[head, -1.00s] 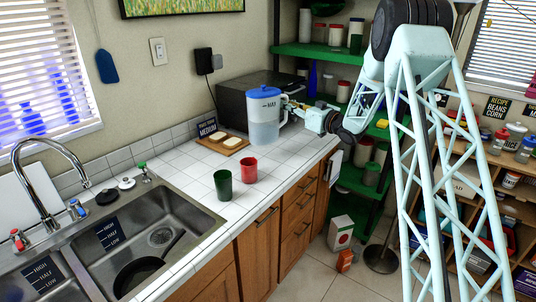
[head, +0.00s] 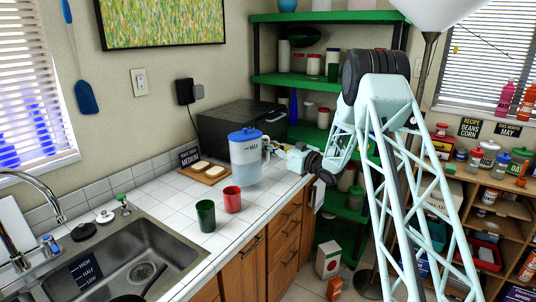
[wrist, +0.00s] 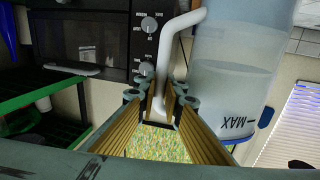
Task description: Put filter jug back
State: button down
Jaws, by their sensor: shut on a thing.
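The filter jug (head: 246,158) is clear with a blue lid and a white handle, and it holds water. It is upright over the tiled counter (head: 180,190), right of the bread board; I cannot tell whether its base touches the tiles. My gripper (head: 273,149) reaches in from the right and is shut on the jug's handle. In the wrist view, the handle (wrist: 168,50) runs down between the fingertips (wrist: 160,100), and the jug's body (wrist: 235,75) with a MAX mark fills the upper right.
A black oven (head: 240,122) stands behind the jug. A board with bread (head: 205,172) lies to the left. A red cup (head: 232,200) and a green cup (head: 206,216) stand in front. A sink (head: 125,262) is at the lower left, and green shelves (head: 295,80) are behind.

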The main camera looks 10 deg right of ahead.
aim_at(268, 158)
jog(key=shift+f+b, duration=0.35)
jog(key=shift+f, duration=1.6)
jog(key=c, duration=2.7)
grip_release()
jog(key=shift+c, duration=0.2)
jog(key=shift+s, duration=0.1)
jog(key=p+v, duration=0.1)
jog(key=v, duration=1)
jog(key=shift+s+d, duration=0.2)
jog(key=shift+s, duration=0.15)
